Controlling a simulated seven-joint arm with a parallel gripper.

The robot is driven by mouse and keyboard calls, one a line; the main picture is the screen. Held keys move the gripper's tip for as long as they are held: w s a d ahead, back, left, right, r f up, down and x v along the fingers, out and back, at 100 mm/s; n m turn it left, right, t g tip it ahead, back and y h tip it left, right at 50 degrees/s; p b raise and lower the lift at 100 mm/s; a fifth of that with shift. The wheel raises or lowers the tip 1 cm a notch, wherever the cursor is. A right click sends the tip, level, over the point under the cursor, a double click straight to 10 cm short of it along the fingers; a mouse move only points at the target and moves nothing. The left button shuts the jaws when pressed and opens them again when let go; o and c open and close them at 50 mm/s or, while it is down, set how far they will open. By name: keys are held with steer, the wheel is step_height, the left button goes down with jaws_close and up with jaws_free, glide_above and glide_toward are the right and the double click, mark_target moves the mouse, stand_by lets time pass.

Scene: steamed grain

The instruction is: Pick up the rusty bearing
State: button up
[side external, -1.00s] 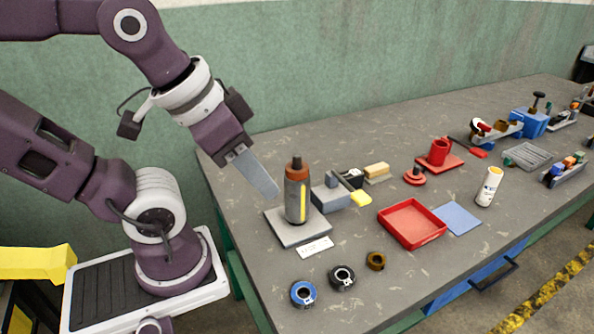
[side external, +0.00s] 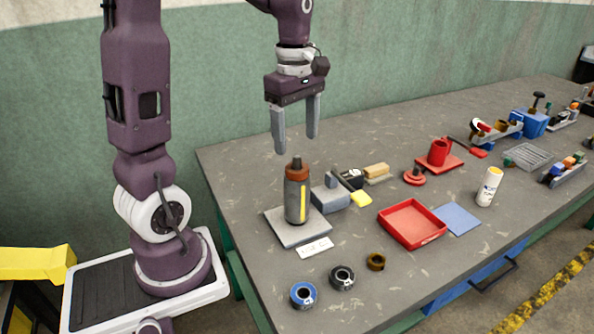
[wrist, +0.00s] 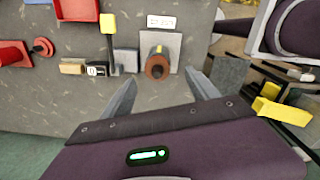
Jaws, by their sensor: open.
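The rusty bearing (side external: 376,261) is a small brown ring lying flat near the front edge of the table. It is to the right of a black bearing (side external: 342,277) and a blue-ringed bearing (side external: 303,294). My gripper (side external: 296,146) is open and empty, pointing down high above the back of the table, near a grey bottle. It is well behind and above the rusty bearing. In the wrist view my two fingers (wrist: 160,92) are apart with nothing between them. I cannot make out the rusty bearing in the wrist view.
The grey bottle with an orange-brown top (side external: 297,195) stands on a grey plate (side external: 281,234) below my gripper. It also shows in the wrist view (wrist: 157,66). A red tray (side external: 412,238), blue mat (side external: 458,218) and white bottle (side external: 489,186) are to the right. Bare table surrounds the bearings.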

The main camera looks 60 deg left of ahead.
mark_target(297, 157)
steer(key=shift+n, duration=0.6)
steer(key=f, duration=0.5)
steer(key=a+f, duration=0.1)
steer(key=f, duration=0.1)
steer(key=shift+w+f, duration=0.3)
steer(key=shift+f, duration=0.1)
jaws_close()
